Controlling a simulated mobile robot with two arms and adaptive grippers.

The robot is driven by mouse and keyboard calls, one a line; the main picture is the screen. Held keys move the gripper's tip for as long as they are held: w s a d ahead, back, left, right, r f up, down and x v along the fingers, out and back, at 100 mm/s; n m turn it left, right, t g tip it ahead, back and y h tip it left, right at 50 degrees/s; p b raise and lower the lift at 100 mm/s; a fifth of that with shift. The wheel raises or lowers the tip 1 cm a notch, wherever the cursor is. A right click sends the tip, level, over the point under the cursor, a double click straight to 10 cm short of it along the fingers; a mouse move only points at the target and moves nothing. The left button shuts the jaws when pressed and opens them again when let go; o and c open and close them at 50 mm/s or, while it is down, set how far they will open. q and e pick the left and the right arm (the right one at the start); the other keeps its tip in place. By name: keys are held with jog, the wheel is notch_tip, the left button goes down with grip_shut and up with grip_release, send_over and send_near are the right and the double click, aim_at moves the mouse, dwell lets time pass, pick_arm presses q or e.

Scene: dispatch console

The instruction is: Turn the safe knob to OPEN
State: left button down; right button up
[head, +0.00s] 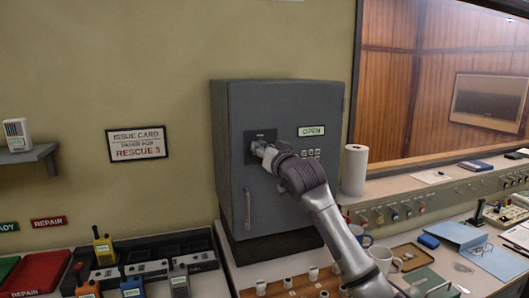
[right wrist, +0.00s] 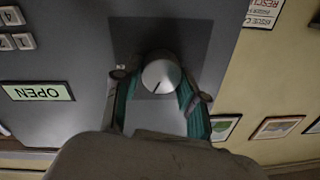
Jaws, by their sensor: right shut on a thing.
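The grey safe (head: 285,190) stands against the wall, its door shut. Its round silver knob (right wrist: 161,76) sits on a dark square plate (right wrist: 200,45), and its dark mark points to the lower left in the right wrist view, which shows the scene upside down. My right gripper (head: 258,148) is shut on the knob, one finger on each side of it; it also shows in the right wrist view (right wrist: 160,84). A green-white OPEN sign (head: 312,131) is on the safe door right of the knob. In the head view the gripper mostly hides the knob. My left gripper is not in view.
A door handle (head: 248,208) is below the knob. A paper roll (head: 354,170) stands just right of the safe. Yellow and dark radios (head: 103,246) sit in trays at the left. Mugs (head: 384,260) and papers crowd the desk at the right.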

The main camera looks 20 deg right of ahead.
jog(key=shift+f+m+h+p, duration=0.2)
jog(key=shift+m+p, duration=1.1)
jog(key=shift+m, duration=2)
jog(key=shift+m+h+p, duration=0.3)
jog(key=shift+m+p, duration=1)
jog(key=shift+m, duration=2)
jog(key=shift+d, duration=0.1)
jog(key=o, duration=1.1)
jog(key=shift+o, duration=0.2)
jog(key=s, duration=0.7)
jog(key=shift+s+f, duration=0.25)
